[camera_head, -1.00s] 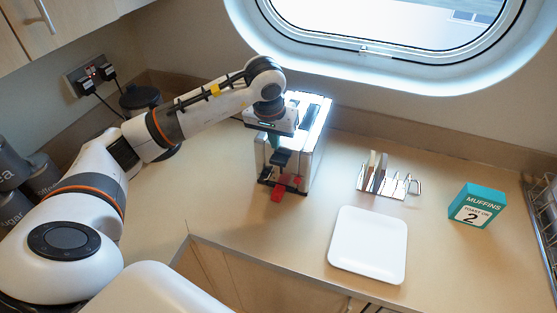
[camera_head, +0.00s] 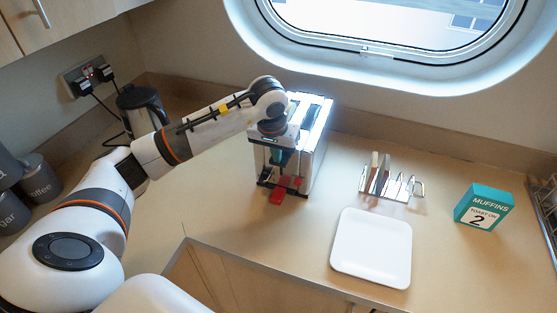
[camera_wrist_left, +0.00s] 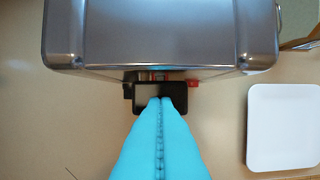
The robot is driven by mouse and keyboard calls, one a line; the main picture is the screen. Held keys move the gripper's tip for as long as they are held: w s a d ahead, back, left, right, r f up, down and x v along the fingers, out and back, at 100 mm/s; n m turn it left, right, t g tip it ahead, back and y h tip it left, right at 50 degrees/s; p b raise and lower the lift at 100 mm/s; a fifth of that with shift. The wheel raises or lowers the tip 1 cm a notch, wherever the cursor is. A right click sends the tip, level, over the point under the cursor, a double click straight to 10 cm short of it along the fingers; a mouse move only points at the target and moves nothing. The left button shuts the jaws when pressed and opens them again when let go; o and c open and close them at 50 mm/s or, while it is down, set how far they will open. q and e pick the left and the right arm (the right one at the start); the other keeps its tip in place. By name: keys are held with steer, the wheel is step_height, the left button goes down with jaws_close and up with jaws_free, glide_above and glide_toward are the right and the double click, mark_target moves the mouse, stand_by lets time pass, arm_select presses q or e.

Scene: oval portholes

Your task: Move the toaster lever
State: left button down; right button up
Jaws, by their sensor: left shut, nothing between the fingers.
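The silver toaster (camera_head: 312,140) stands on the counter below the window, its front end facing me. In the left wrist view its shiny top edge (camera_wrist_left: 160,35) fills the upper part. The black lever block (camera_wrist_left: 179,94) juts from its front there. My left gripper (camera_head: 276,157) is shut and empty, pointing down at the toaster's front. Its teal fingertips (camera_wrist_left: 160,101) overlap the lever block from above and appear to touch it. A red part (camera_head: 288,188) shows low at the toaster's front. In the head view the gripper partly hides the lever. My right gripper is not in view.
A white plate (camera_head: 372,250) and a metal toast rack (camera_head: 388,184) lie to the right, with a teal muffin box (camera_head: 484,207) beyond. A kettle (camera_head: 140,108) and canisters (camera_head: 40,180) stand at left. The counter in front of the toaster is clear.

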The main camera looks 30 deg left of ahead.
arm_select(q)
step_height(320, 180, down, 7)
steer(key=b, duration=0.5)
steer(key=shift+r, duration=0.2)
steer(key=s, duration=0.1)
steer(key=s+r, duration=0.1)
steer(key=s, duration=0.1)
steer(key=shift+d+r, duration=0.35)
steer(key=shift+w, duration=0.1)
steer(key=b+v, duration=0.1)
steer(key=v, duration=1.1)
steer(key=shift+b, duration=0.4)
